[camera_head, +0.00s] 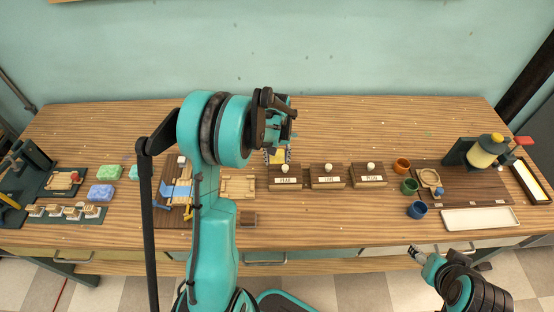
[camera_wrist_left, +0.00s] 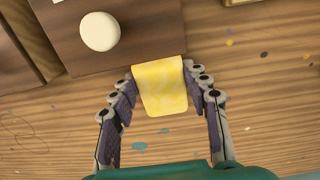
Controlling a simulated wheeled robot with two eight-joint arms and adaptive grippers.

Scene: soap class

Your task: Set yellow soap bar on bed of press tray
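The yellow soap bar (camera_head: 277,157) is between the fingers of my left gripper (camera_head: 277,154), in the middle of the table behind the labelled boxes. In the left wrist view, both fingertips touch the sides of the soap (camera_wrist_left: 160,88), and the gripper (camera_wrist_left: 160,78) is shut on it. The soap overlaps a brown box's edge there and seems to be raised. My right gripper (camera_head: 418,255) is off the front edge at the right; its fingers are too small to read. A small tray with a pale bed and red knob (camera_head: 65,179) is far left; I cannot tell whether it is the press tray.
Knobbed boxes marked PEAR (camera_head: 285,183), LIME (camera_head: 327,183) and PLUM (camera_head: 368,182) stand close together. A pale wooden rack (camera_head: 238,187) is left of them. Coloured cups and a dark board (camera_head: 462,195) are right. The table's back strip is clear.

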